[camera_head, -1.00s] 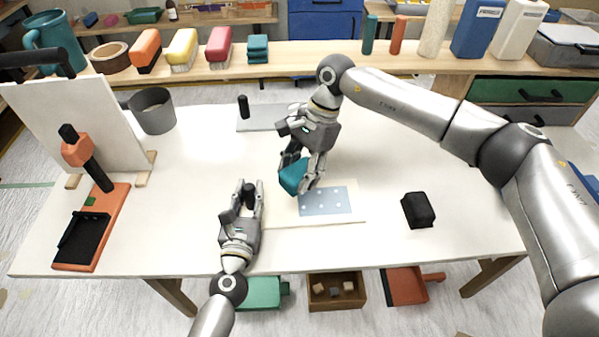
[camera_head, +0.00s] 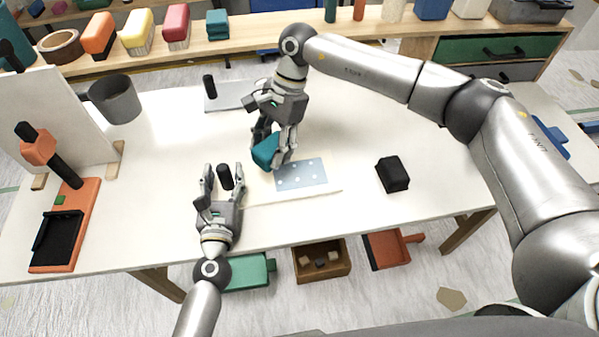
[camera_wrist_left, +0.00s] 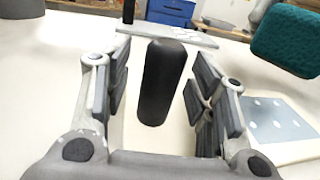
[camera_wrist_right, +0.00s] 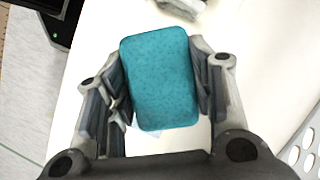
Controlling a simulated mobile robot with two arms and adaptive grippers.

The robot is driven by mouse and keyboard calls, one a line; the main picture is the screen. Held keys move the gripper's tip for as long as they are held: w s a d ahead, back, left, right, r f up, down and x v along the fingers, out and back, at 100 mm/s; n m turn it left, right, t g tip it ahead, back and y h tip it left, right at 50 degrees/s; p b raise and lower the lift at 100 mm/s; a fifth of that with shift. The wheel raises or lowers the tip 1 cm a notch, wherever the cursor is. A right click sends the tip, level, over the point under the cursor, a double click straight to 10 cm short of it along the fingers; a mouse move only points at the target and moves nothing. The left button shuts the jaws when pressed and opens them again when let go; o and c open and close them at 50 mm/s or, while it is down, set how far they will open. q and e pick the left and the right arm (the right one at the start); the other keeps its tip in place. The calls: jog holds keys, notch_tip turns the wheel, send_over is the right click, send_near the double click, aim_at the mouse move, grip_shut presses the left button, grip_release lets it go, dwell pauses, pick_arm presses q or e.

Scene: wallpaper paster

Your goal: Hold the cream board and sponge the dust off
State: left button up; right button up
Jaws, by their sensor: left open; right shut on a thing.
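The cream board (camera_head: 292,197) lies flat on the white table, with a pale blue-grey, white-dotted patch (camera_head: 301,174) on it. An upright black handle (camera_head: 225,177) stands at its left. My left gripper (camera_head: 224,170) is open, with fingers either side of the handle; the left wrist view shows gaps between the handle (camera_wrist_left: 164,82) and both fingers. My right gripper (camera_head: 269,156) is shut on the teal sponge (camera_head: 265,149), beside the patch's left edge. In the left wrist view the sponge (camera_wrist_left: 288,40) appears raised above the board. The right wrist view shows the sponge (camera_wrist_right: 160,80) between both fingers.
A black block (camera_head: 392,174) sits right of the board. Behind are a grey plate (camera_head: 232,96) with a black handle and a grey mug (camera_head: 117,99). An orange-and-black tool (camera_head: 65,230) and a white panel (camera_head: 55,125) stand at left. The table's front edge is close to my left gripper.

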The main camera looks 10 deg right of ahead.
pick_arm(q)
jog(key=s, duration=0.3)
jog(key=s+a, duration=0.1)
jog(key=s, duration=0.7)
jog(key=shift+s+a, duration=0.15)
jog(key=shift+a, duration=0.1)
pick_arm(e)
jog(key=shift+s, duration=0.1)
